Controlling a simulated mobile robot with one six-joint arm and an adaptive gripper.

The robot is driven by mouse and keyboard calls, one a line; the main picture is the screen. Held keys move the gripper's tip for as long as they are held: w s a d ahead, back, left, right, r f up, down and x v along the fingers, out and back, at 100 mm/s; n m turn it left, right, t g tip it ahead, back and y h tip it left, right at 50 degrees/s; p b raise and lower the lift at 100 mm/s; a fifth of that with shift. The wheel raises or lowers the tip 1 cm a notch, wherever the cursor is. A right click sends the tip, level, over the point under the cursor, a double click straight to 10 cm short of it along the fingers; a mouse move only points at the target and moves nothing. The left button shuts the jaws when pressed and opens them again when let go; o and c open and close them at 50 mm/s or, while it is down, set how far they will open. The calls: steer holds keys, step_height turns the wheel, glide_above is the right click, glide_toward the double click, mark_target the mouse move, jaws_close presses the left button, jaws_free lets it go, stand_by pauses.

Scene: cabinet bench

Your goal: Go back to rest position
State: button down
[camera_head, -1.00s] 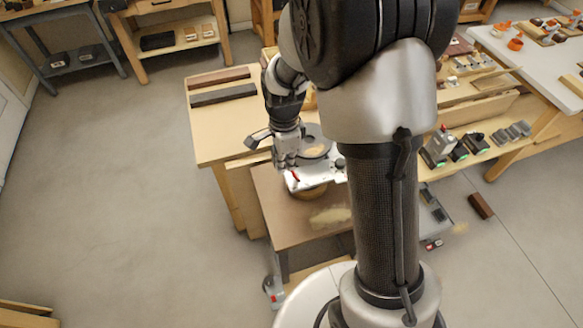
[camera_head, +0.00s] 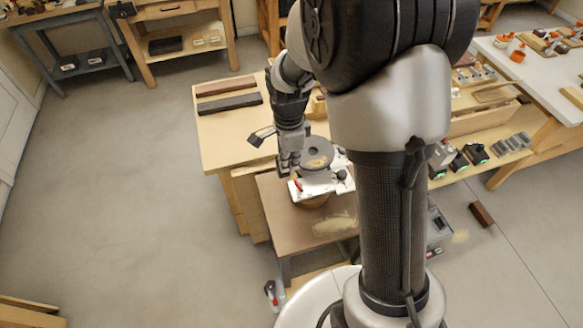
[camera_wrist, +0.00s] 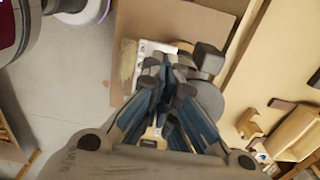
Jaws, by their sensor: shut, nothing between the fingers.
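My gripper (camera_head: 289,161) hangs at the end of my arm beside a benchtop machine with a round grey disc (camera_head: 317,151) and a white base plate (camera_head: 316,184). The machine stands on a low brown-topped table. In the wrist view, my gripper (camera_wrist: 164,62) points down toward the machine, with its blue-grey fingers drawn together and nothing held. The machine's white plate (camera_wrist: 150,48) and grey disc (camera_wrist: 209,99) show partly behind the fingers. I cannot tell whether the fingertips touch the machine.
Two dark bars (camera_head: 230,102) lie on the light wooden bench (camera_head: 215,140) behind the gripper. The low table's brown top (camera_head: 285,232) is bare toward the front. A brown block (camera_head: 481,214) lies on the floor at right. Open grey floor (camera_head: 120,210) spreads to the left.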

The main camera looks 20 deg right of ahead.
steer(key=shift+r, duration=0.1)
steer(key=s+r+n+t+b, duration=0.2)
steer(key=s+r+n+b, duration=0.1)
steer(key=s+r+n, duration=0.8)
steer(key=s+r+n+t+b, duration=0.2)
steer(key=s+r+n, duration=0.1)
steer(key=s+n, duration=0.4)
steer(key=s, duration=0.3)
steer(key=shift+s+t, duration=0.25)
steer(key=shift+t, duration=0.05)
